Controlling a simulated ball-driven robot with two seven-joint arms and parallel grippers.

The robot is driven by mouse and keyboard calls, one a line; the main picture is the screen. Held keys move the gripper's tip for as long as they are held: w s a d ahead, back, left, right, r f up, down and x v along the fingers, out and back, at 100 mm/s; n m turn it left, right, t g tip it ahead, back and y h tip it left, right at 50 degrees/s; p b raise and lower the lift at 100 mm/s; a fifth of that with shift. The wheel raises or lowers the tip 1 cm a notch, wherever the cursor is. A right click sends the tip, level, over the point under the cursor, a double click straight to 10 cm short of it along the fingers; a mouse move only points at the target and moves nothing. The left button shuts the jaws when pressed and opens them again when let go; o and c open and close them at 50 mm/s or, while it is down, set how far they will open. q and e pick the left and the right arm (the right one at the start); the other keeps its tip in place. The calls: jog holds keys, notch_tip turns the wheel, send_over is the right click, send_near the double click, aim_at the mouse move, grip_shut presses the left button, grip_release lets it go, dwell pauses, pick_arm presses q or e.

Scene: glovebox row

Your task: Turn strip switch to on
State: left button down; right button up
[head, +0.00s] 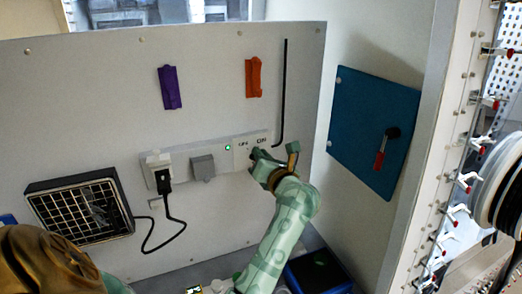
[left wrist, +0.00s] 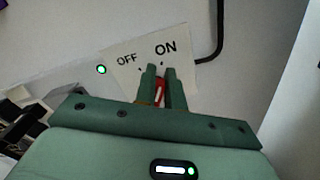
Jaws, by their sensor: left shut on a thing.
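The white power strip (head: 218,157) runs along the grey-white panel. At its right end is a white label plate with OFF and ON, which also shows in the left wrist view (left wrist: 128,73). My left gripper (head: 272,162) is at this plate, below the letters. In the left wrist view its two green fingers (left wrist: 161,84) are closed around the red strip switch (left wrist: 160,92). The fingers hide most of the switch, so I cannot tell which mark it points to. A green lamp (left wrist: 101,70) glows left of OFF. My right gripper is not in view.
A black plug (head: 163,181) and a grey block (head: 203,168) sit on the strip. A black cord (head: 285,95) runs up the panel beside the plate. A framed grille (head: 82,208) is at lower left. A blue board (head: 373,130) hangs on the right wall.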

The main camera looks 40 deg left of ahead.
pick_arm(q)
jog(key=shift+f, duration=0.1)
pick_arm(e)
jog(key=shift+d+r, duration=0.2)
pick_arm(q)
jog(key=c, duration=1.5)
grip_release()
jog(key=shift+a, duration=0.1)
